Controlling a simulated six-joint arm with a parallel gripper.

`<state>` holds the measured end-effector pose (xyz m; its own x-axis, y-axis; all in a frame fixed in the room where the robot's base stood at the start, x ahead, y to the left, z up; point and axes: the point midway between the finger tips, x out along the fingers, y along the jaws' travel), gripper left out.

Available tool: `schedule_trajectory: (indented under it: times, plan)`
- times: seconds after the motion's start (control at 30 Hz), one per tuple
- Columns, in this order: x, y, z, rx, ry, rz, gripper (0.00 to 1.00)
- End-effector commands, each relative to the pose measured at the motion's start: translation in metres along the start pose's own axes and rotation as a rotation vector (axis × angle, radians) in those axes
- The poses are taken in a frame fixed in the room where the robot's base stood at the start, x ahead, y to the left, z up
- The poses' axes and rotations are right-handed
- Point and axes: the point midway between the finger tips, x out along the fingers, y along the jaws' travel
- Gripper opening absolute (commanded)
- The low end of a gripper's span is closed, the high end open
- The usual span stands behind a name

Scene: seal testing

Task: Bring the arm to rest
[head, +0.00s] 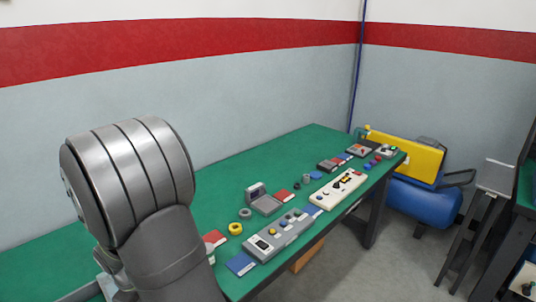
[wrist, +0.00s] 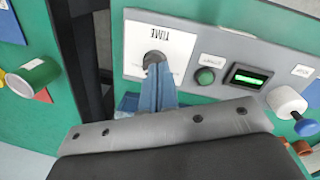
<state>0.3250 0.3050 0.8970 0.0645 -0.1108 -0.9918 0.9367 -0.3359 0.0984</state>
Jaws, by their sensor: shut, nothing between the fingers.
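My gripper (wrist: 158,76) shows in the wrist view as two blue fingers pressed together, shut and empty. Its tips overlap the lower edge of a dark round knob (wrist: 153,58) on a grey panel (wrist: 190,45), under an upside-down TIME label. I cannot tell whether the tips touch the knob. In the head view my grey arm fills the lower left, and I cannot make out the gripper there.
Beside the knob are a green button (wrist: 206,76) and a lit green display (wrist: 248,77). A white and blue cylindrical part (wrist: 287,103) stands right of them. The green bench (head: 225,183) carries several devices, including a grey control box (head: 279,235). A blue tank (head: 424,202) stands beyond.

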Motion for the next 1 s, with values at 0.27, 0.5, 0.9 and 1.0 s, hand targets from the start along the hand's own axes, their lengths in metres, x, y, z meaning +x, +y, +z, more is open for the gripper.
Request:
schedule_trajectory:
  times: [0.27,0.5,0.9,1.0]
  plan:
    - [0.004,0.016,-0.004,0.199,0.06,-0.118,0.0]
    - [0.012,0.018,-0.006,0.242,0.074,-0.145,0.0]
    - [0.013,0.018,-0.006,0.24,0.075,-0.144,0.22]
    - [0.013,0.018,-0.006,0.24,0.074,-0.143,0.41]
